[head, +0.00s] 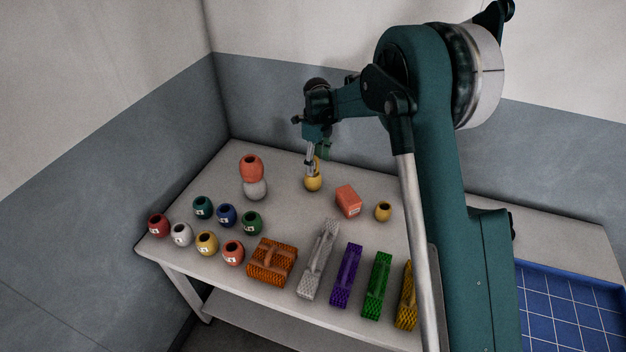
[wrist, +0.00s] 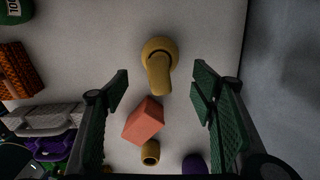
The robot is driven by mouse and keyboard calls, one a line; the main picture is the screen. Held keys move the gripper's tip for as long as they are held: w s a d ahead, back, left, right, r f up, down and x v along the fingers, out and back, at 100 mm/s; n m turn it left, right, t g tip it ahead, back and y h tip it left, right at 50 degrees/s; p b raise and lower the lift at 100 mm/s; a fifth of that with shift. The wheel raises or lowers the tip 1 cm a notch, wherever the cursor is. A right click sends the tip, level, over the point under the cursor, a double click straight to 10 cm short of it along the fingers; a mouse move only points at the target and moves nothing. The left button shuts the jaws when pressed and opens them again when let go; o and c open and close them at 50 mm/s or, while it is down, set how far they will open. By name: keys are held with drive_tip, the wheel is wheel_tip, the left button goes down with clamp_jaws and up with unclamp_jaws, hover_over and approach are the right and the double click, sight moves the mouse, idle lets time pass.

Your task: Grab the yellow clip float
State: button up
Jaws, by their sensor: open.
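The yellow clip float (head: 313,183) stands near the back of the table in the head view, a round body with a narrower yellow part rising from it. In the wrist view the yellow clip float (wrist: 158,72) lies ahead between my fingers, with its narrow part pointing toward the camera. My gripper (head: 312,162) is over it, pointing down. In the wrist view my gripper (wrist: 161,78) is open, with one finger on each side and gaps to the float. Contact is not visible. In the head view the fingers partly cover the float's top.
A coral block (head: 348,201) and a small yellow float (head: 383,212) stand close by on the right. Several labelled floats and net bundles fill the front. A blue tray (head: 565,305) is at right.

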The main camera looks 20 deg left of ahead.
sight(317, 171)
drive_tip(key=shift+f, duration=0.95)
drive_tip(key=shift+d+f+b, duration=0.1)
drive_tip(key=shift+f+b, duration=0.25)
drive_tip(key=shift+f, duration=2.25)
drive_tip(key=c, duration=0.9)
